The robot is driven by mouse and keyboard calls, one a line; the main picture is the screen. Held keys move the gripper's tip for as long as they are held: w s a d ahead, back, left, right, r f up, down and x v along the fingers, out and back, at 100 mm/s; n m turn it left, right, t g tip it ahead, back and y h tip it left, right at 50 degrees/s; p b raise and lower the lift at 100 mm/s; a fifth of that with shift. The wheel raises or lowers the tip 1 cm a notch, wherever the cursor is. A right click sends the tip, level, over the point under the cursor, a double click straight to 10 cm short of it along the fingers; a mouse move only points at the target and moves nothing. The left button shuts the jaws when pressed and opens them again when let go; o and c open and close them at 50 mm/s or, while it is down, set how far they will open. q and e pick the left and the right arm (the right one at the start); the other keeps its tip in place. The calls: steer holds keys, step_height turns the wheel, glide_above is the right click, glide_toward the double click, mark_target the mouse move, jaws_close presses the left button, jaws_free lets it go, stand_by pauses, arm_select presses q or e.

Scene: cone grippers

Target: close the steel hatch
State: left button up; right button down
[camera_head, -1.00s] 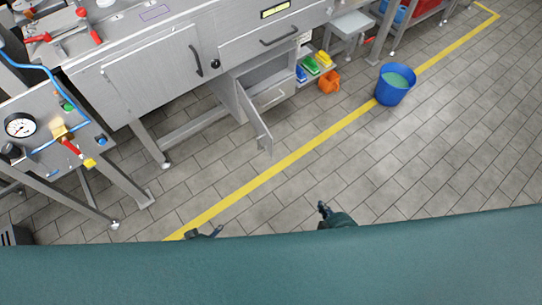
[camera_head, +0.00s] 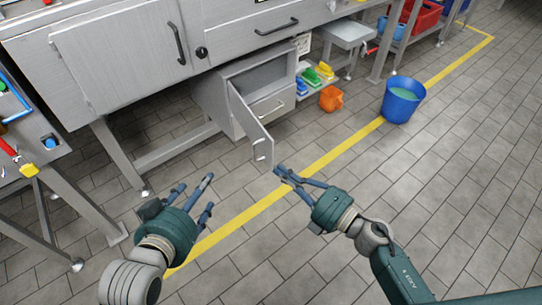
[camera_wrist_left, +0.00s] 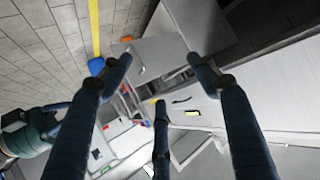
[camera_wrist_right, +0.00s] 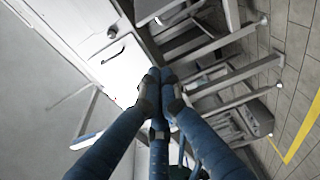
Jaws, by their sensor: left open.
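The steel hatch (camera_head: 250,122) is the small grey door on the low cabinet (camera_head: 212,98) under the counter. It stands swung open, with a small handle near its free edge, and the compartment (camera_head: 262,78) behind it shows. My right gripper (camera_head: 284,174) is just beyond the hatch's free edge, apparently not touching it. Its fingers meet at the tips in the right wrist view (camera_wrist_right: 161,78), with nothing between them. My left gripper (camera_head: 202,193) is open and empty, in front of and left of the hatch. Its spread fingers also show in the left wrist view (camera_wrist_left: 160,85).
A drawer (camera_head: 268,107) is below the compartment. A blue bucket (camera_head: 402,100) stands on the tiled floor. Table legs (camera_head: 117,153) stand at left. The floor before the hatch is clear.

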mark_target(271, 150)
steer(key=b+x, duration=0.1)
steer(key=x, duration=0.9)
arm_select(q)
steer(key=w+d+r+t+h, duration=0.1)
steer(key=w+r+t, duration=0.1)
steer(key=r, duration=0.4)
steer(key=w+d+r+t+h+b, duration=0.1)
steer(key=r+t, duration=0.3)
steer(key=r, duration=0.3)
steer(key=shift+w+d, duration=0.3)
steer(key=shift+w, duration=0.05)
arm_select(e)
steer(key=shift+w+d, duration=0.25)
steer(key=shift+d, duration=0.45)
steer(key=shift+w+d, duration=0.25)
steer(key=shift+d, duration=0.4)
steer(key=shift+w+d, duration=0.25)
steer(key=shift+d, duration=0.45)
